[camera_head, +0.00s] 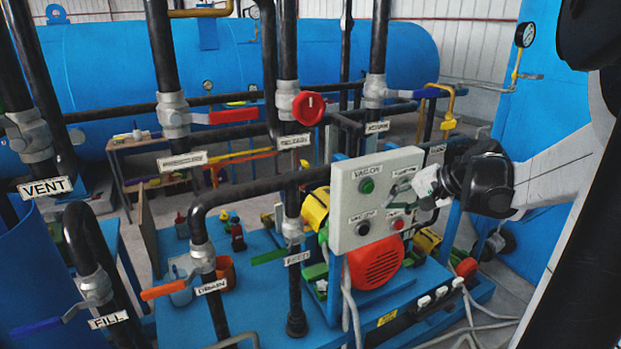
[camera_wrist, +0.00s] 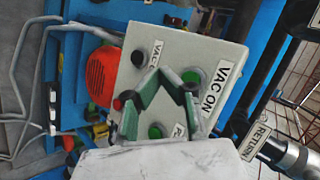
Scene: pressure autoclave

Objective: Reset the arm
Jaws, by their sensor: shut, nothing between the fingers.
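My gripper (camera_head: 428,187) is in front of the right side of the grey control panel (camera_head: 345,205) in the head view and partly covers it. In the wrist view the green-grey fingers of my gripper (camera_wrist: 161,72) meet at their tips over the panel (camera_wrist: 210,55), with nothing held. I cannot tell whether the tips touch the panel. The green VAC ON button (camera_head: 367,185) is clear of the gripper in the head view. A black button (camera_head: 363,228) and a red button (camera_head: 398,224) sit lower on the panel.
A red round motor cover (camera_head: 375,263) is below the panel on the blue skid. Black pipes with labelled valves, including a red knob (camera_head: 308,107) and an orange drain handle (camera_head: 163,290), stand left of the panel. A blue tank (camera_head: 550,150) and pressure gauge (camera_head: 525,35) are at right.

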